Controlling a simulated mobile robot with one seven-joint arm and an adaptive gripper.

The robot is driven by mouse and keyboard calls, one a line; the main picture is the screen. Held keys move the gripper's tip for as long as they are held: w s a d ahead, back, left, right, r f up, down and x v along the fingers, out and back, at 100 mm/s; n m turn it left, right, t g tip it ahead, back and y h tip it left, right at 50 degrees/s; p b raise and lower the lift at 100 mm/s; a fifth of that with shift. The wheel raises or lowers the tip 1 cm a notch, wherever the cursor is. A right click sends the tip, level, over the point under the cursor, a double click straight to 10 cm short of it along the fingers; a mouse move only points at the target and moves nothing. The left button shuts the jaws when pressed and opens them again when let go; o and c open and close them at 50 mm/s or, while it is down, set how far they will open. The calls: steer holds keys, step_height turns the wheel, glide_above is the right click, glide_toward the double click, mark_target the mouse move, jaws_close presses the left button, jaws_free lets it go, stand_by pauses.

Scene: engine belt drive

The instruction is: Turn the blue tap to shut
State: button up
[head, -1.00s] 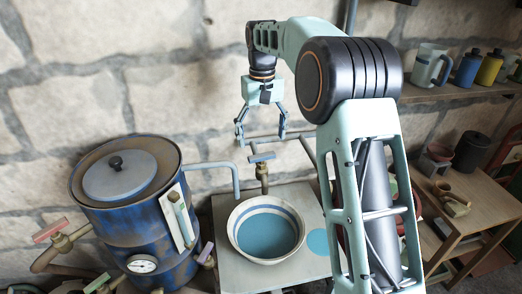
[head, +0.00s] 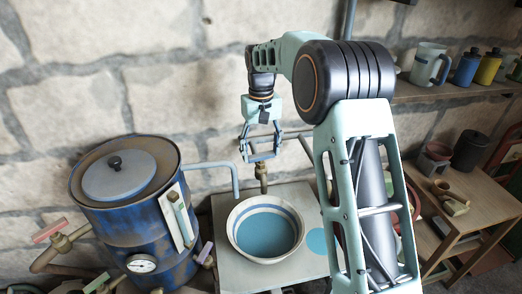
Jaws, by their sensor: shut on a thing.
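The blue tap (head: 262,173) stands on a brass stem behind the bowl, on the pipe along the wall. My gripper (head: 261,158) has come down over it from above, and its fingers are closed on the tap's blue handle. The fingers hide most of the handle, so its exact angle is hard to tell. The bowl (head: 236,243) with blue bands stands in front of the tap and holds blue liquid.
A blue drum (head: 112,238) with a lid, a gauge and other taps with red, green and pink handles stands at the left. A grey spout pipe (head: 235,180) bends down beside the tap. A shelf with jugs and bottles is at the upper right.

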mark_target(261, 154)
steer(key=shift+c, duration=1.1)
steer(key=shift+r+m+p, duration=0.1)
steer(key=shift+m+p, duration=0.2)
steer(key=shift+p, duration=0.05)
steer(key=shift+m, duration=0.6)
steer(key=o, duration=1.2)
steer(key=shift+c, duration=0.2)
step_height(261, 154, up, 12)
